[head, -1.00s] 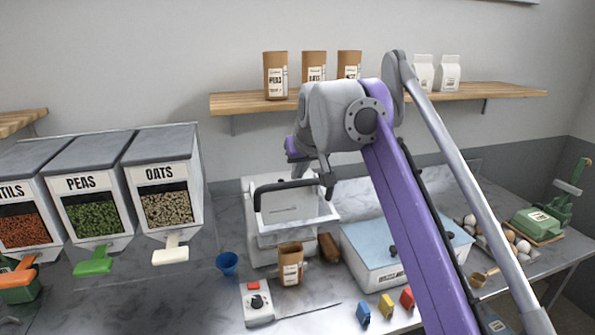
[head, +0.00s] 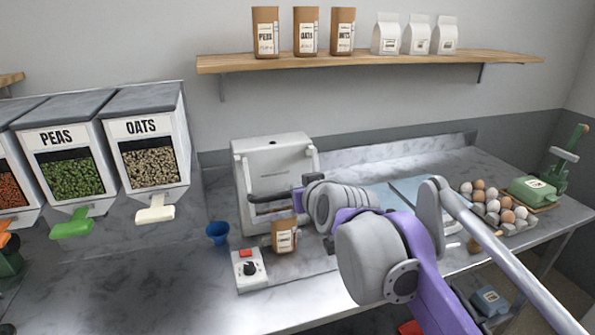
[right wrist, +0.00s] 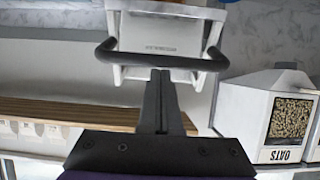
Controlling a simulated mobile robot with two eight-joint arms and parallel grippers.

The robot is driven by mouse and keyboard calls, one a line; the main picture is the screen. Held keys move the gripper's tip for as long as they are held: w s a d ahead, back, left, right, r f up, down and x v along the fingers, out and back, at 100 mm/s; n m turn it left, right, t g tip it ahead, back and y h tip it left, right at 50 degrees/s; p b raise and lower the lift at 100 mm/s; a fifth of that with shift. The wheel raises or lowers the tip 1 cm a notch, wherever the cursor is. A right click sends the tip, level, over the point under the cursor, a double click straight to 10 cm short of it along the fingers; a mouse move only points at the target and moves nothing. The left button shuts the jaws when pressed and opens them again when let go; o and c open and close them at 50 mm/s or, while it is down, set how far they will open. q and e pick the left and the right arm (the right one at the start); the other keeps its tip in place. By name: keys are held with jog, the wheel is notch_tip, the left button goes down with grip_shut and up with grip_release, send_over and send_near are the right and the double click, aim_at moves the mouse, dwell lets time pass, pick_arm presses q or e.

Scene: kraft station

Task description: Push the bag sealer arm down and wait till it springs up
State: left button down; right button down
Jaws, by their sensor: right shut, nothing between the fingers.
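The bag sealer (head: 275,165) is the white machine on the counter, left of my right arm in the head view. Its arm, with a dark handle bar (head: 262,205), sits low in front of the white body; my gripper hides its right part. In the right wrist view the black bar (right wrist: 160,60) crosses in front of the white sealer. My right gripper (head: 296,193) is shut and empty, with its fingertips at the middle of the bar in the wrist view (right wrist: 160,76). Contact is hard to tell. My left gripper is not in view.
A brown pouch (head: 285,237) stands just in front of the sealer, beside a control box (head: 248,268) with a red button. A blue cup (head: 217,232) is to the left. Dispensers (head: 145,145) hang at left; eggs (head: 492,202) lie at right. A shelf (head: 370,60) runs above.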

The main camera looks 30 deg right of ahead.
send_near(291, 215)
jog(key=w, duration=0.4)
jog(key=shift+w+d+f+b, duration=0.3)
jog(key=shift+d+f+b, duration=0.25)
jog(key=shift+f, duration=0.2)
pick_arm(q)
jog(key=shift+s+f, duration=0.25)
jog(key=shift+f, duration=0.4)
pick_arm(e)
jog(key=shift+f, duration=0.35)
